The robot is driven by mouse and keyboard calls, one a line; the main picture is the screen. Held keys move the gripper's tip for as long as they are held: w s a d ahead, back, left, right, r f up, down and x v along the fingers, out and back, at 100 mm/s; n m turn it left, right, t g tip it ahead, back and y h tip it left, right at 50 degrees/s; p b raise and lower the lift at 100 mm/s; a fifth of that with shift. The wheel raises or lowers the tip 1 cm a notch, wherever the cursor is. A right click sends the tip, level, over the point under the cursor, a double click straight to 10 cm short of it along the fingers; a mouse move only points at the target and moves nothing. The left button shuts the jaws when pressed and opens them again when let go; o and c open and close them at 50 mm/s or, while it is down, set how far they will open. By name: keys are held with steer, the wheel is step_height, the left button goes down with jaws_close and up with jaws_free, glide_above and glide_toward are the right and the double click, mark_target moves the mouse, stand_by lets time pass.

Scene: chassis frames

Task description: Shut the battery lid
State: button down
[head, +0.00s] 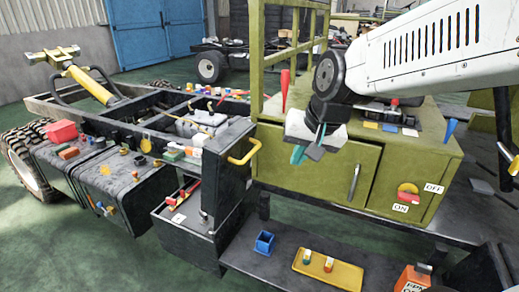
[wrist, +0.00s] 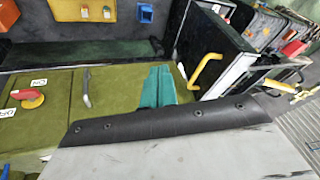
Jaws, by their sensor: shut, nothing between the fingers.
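The battery box (head: 190,238) is a dark grey box on the chassis side, left of the green cabinet. Its dark lid (head: 228,165) stands up, raised, at the box's right side, with a yellow handle (head: 245,152) facing the cabinet. In the wrist view the lid (wrist: 212,45) and yellow handle (wrist: 207,74) show right of centre. My gripper (head: 302,152), with teal fingers, is over the green cabinet's front upper edge, right of the handle and apart from it. It is shut and empty; the teal fingers (wrist: 158,88) also show in the wrist view.
The green cabinet (head: 315,170) has a door handle (head: 354,182) and a red-yellow switch (head: 407,191). Below, a blue bin (head: 264,243) and yellow tray (head: 327,270) sit on a dark shelf. A red tool (head: 285,90) stands upright behind my gripper.

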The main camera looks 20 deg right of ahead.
steer(key=w+d+m+t, duration=0.1)
steer(key=w+m+t, duration=0.15)
steer(key=w, duration=0.75)
steer(key=w+a+r+x, duration=0.1)
steer(key=a+x, duration=0.1)
steer(key=x, duration=1)
steer(key=shift+w+f+m, duration=0.2)
steer(key=shift+m, duration=0.15)
steer(key=shift+a, duration=0.15)
